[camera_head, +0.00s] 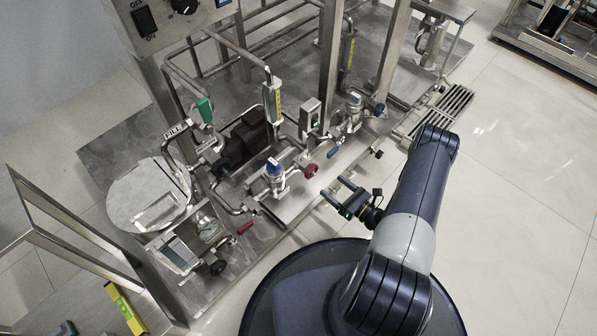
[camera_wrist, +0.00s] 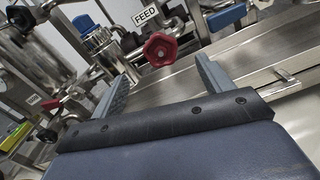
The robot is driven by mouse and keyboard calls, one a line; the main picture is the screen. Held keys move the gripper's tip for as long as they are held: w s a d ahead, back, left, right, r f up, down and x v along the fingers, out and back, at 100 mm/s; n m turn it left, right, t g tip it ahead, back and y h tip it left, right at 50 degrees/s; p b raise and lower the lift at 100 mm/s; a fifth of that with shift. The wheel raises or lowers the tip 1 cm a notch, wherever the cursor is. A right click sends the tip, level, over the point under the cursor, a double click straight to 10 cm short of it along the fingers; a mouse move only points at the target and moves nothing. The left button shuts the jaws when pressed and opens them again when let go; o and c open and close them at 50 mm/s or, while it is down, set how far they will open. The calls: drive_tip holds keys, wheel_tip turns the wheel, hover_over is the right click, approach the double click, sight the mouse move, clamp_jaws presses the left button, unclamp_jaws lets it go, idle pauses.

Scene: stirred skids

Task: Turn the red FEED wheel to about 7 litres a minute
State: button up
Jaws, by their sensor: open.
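The red FEED wheel (camera_head: 311,170) is on the pipework at the skid's near edge. In the wrist view the wheel (camera_wrist: 160,48) faces me, beside a white FEED label (camera_wrist: 145,14). My gripper (camera_head: 333,194) is open and empty, just to the right of and below the wheel in the head view. In the wrist view my gripper (camera_wrist: 162,68) has its two fingers on either side of the wheel's line, with the wheel apparently beyond the tips and untouched. An upright tube with a yellow scale (camera_head: 278,103) stands behind the wheel; its reading is too small to tell.
A blue-topped valve (camera_head: 273,168) sits left of the wheel. A blue lever (camera_head: 333,152) and a dark blue wheel (camera_head: 380,109) are to the right. A red lever (camera_head: 245,227) is at lower left. Tiled floor (camera_head: 510,190) at the right is clear.

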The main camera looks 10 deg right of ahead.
sight(313, 171)
drive_tip(key=b+x, duration=0.3)
drive_tip(key=x, duration=0.6)
drive_tip(key=shift+w+a+f, duration=0.1)
drive_tip(key=shift+w+a, duration=0.05)
drive_tip(key=shift+w, duration=0.05)
drive_tip(key=shift+w+a, duration=0.25)
drive_tip(key=shift+w, duration=0.15)
drive_tip(key=shift+c, duration=0.5)
drive_tip(key=c, duration=0.9)
drive_tip(key=shift+o, duration=0.2)
drive_tip(key=shift+s+a+n, duration=0.1)
drive_tip(key=shift+n, duration=1.7)
drive_tip(key=o, duration=1)
drive_tip(key=shift+c, duration=0.2)
drive_tip(key=p+v, duration=0.3)
drive_tip(key=v, duration=0.7)
drive_tip(key=shift+s+d, duration=0.2)
drive_tip(key=shift+s, duration=0.1)
